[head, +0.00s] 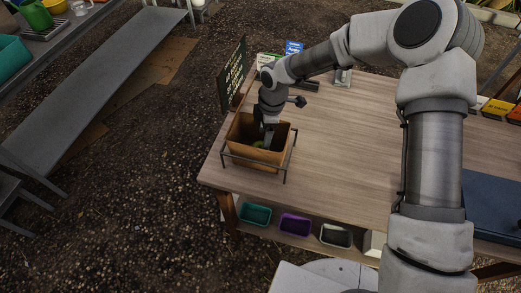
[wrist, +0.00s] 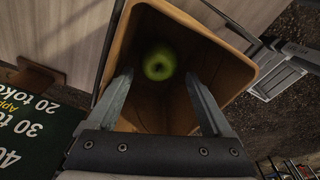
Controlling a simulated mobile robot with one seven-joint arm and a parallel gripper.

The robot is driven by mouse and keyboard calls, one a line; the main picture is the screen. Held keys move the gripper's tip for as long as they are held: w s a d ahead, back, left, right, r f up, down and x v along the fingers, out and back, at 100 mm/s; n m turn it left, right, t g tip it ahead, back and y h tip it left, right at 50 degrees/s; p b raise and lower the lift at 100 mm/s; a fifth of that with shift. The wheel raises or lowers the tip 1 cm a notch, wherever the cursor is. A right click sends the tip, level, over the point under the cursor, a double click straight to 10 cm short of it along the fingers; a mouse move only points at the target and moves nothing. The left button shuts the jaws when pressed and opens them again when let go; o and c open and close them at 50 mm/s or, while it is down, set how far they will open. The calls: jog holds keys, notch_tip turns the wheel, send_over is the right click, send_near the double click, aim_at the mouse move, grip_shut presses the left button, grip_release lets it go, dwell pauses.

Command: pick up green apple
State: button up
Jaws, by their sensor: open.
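A green apple (wrist: 159,63) lies at the bottom of a deep orange-brown wooden box (wrist: 219,45). The apple shows between and beyond the fingertips, with gaps on both sides. The fingers hold nothing. In the head view the gripper (head: 267,139) is partly hidden by the box.
A dark price sign (head: 233,78) stands at the table's left edge, close behind the box. The wooden table (head: 345,138) is mostly clear to the right of the box. Small coloured bins, such as a purple one (head: 295,224), sit on a shelf below.

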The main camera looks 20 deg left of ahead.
aim_at(261, 146)
jog(key=shift+s+a+f, duration=0.1)
jog(key=shift+a+f, duration=0.1)
jog(key=shift+f, duration=0.8)
jog(key=shift+s+a+f, duration=0.1)
jog(key=shift+a+f, duration=0.05)
jog(key=shift+f, duration=0.9)
jog(key=shift+a+f, duration=0.2)
jog(key=shift+f, duration=0.8)
jog(key=shift+c, duration=0.3)
jog(key=c, duration=1.2)
jog(key=shift+o, duration=0.2)
jog(key=shift+r, duration=0.25)
